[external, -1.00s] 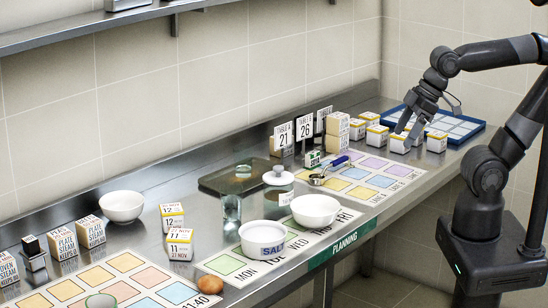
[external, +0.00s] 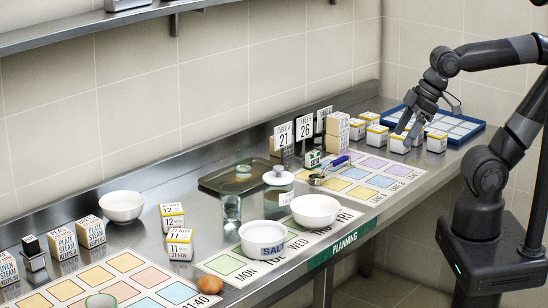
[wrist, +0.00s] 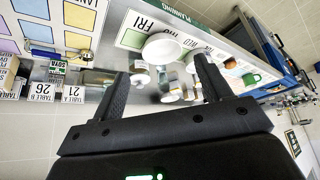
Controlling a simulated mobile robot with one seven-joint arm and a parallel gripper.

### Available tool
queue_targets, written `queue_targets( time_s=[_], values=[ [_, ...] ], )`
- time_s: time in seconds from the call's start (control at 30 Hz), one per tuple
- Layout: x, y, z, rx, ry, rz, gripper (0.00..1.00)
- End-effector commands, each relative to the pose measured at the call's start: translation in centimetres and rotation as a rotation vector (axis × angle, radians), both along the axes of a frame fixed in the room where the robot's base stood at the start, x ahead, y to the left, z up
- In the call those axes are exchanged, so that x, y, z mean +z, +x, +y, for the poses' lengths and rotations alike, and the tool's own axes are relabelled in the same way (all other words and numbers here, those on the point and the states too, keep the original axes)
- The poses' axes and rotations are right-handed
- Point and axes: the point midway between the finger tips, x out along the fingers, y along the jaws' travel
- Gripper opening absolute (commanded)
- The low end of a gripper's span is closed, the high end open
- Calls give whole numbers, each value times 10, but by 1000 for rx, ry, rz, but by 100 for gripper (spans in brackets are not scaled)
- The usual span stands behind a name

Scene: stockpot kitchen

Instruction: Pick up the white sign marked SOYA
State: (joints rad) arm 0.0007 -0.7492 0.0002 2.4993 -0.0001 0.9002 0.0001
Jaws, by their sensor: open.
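A small white-and-green block (external: 312,158) stands behind the coloured planning sheet, beside the upright table signs. It also shows at the left of the wrist view (wrist: 57,66), upside down, with dark lettering that may read SOYA; I cannot be sure. A white sign marked 21 (external: 283,136) and one marked 26 (external: 305,127) stand near it, with another upright sign (external: 323,119) to their right, its text unreadable. My gripper (external: 408,129) is open, to the right of these signs, among the white boxes in the external view. Its fingers (wrist: 162,78) show nothing held.
White boxes with yellow bands (external: 376,137) and a blue tray (external: 472,138) are near my gripper. A blue-handled scoop (external: 318,180), a glass jar (external: 279,203) and white bowls (external: 316,211) stand left of it. The shelf (external: 60,37) overhangs the left wall.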

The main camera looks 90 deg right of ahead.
Motion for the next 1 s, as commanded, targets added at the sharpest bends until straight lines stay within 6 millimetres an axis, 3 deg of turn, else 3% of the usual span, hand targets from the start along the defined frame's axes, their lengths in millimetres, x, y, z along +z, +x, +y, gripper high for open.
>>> queue_targets(
  time_s=[0.23,0.47,0.77,1.0],
  values=[
    [10,30,-20,-84,-20,53,71],
    [17,85,-69,-234,-36,150,71],
    [2,147,-157,-417,-12,272,71],
    [-30,179,-246,-560,46,361,71]
  ],
)
